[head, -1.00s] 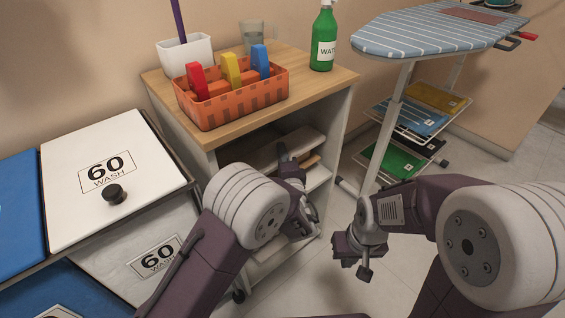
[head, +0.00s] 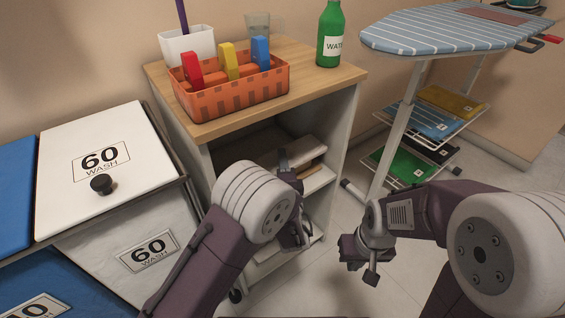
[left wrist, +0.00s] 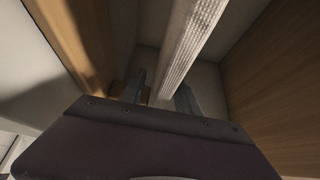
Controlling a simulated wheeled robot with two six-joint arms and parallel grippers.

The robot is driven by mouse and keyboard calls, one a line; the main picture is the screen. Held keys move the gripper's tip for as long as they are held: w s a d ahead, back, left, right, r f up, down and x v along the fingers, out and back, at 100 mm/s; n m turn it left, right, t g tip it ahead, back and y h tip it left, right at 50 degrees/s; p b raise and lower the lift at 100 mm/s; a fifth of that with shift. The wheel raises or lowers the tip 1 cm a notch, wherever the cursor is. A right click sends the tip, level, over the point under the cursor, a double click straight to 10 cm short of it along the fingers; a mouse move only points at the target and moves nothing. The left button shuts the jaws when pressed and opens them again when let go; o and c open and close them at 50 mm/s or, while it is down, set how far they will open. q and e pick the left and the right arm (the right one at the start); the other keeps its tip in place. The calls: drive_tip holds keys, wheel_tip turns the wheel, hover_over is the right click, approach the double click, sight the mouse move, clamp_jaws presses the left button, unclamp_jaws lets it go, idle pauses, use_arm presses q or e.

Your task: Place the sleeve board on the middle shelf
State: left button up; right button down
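The sleeve board (head: 307,152), pale on top with a wooden part below, is partly inside the open front of the cabinet. My left gripper (head: 290,180) is at the opening, shut on the board. In the left wrist view the board shows as a pale strip (left wrist: 190,48) running between the two fingers (left wrist: 162,97). The middle shelf (head: 319,179) is a white panel just below the board. My arm hides much of it, and I cannot tell whether the board touches it. My right gripper (head: 360,268) is open and empty, right of the cabinet.
An orange basket (head: 235,100) with coloured handles, a white pot (head: 187,48), a glass and a green bottle (head: 330,35) stand on the cabinet top (head: 300,85). An ironing board (head: 440,35) with racks stands at right.

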use_arm(q)
drive_tip(key=shift+r, duration=0.15)
drive_tip(key=shift+s+p, duration=0.25)
drive_tip(key=shift+p, duration=0.1)
drive_tip(key=s+d+p, duration=0.1)
drive_tip(key=s+p, duration=0.2)
drive_tip(key=s, duration=0.8)
drive_tip(key=shift+s+d, duration=0.15)
drive_tip(key=shift+s, duration=0.1)
